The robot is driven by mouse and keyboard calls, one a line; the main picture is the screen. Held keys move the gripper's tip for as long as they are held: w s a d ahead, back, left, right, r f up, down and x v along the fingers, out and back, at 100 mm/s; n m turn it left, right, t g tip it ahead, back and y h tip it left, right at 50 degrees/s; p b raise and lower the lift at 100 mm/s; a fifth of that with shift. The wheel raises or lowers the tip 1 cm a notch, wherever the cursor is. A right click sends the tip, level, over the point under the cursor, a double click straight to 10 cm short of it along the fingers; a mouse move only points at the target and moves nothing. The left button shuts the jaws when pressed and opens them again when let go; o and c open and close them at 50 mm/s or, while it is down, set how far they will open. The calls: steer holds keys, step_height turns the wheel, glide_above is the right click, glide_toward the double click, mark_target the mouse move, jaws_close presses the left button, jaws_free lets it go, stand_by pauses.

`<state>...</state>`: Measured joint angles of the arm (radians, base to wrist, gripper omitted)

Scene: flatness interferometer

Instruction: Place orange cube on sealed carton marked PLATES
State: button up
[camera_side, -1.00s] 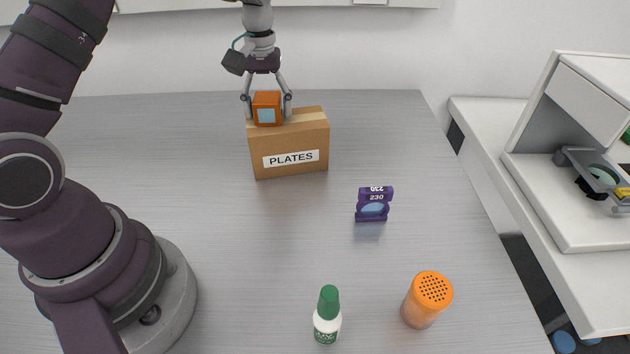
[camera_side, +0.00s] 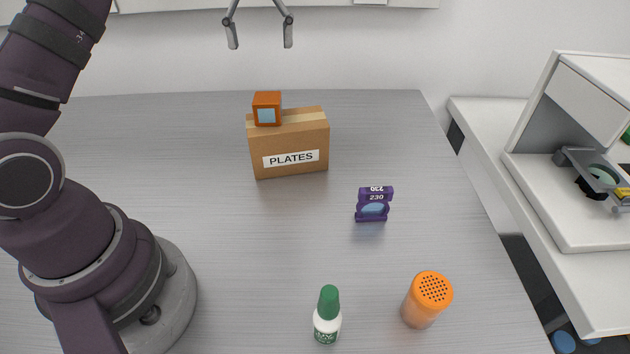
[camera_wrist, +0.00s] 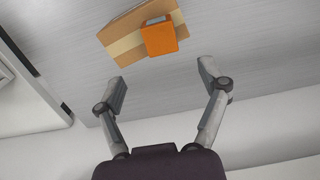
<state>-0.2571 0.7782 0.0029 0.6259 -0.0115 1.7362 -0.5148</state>
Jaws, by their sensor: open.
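The orange cube (camera_side: 267,104), with a pale blue square on its front face, rests on top of the brown carton marked PLATES (camera_side: 300,143), near its left end. In the wrist view the cube (camera_wrist: 160,38) sits on the taped top of the carton (camera_wrist: 123,46). My gripper (camera_side: 260,45) is open and empty, well above the cube and apart from it. Its two spread fingers also show in the wrist view (camera_wrist: 164,88), with nothing between them.
A purple holder marked 230 (camera_side: 374,204) stands right of the carton. A green-capped white bottle (camera_side: 327,316) and an orange shaker with a perforated lid (camera_side: 426,299) stand at the front. A white instrument (camera_side: 590,150) is at the right. The table's middle is clear.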

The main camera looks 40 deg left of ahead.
steer(key=s+d+r+m+t, duration=0.3)
steer(key=s+d+r+m, duration=0.1)
steer(key=s+d+r, duration=0.15)
steer(key=s+d+f+m+t, duration=0.2)
steer(key=s+f+m, duration=0.3)
steer(key=s, duration=0.5)
steer(key=shift+d+f+t, duration=0.3)
steer(key=shift+d+f, duration=0.25)
steer(key=shift+f, duration=0.15)
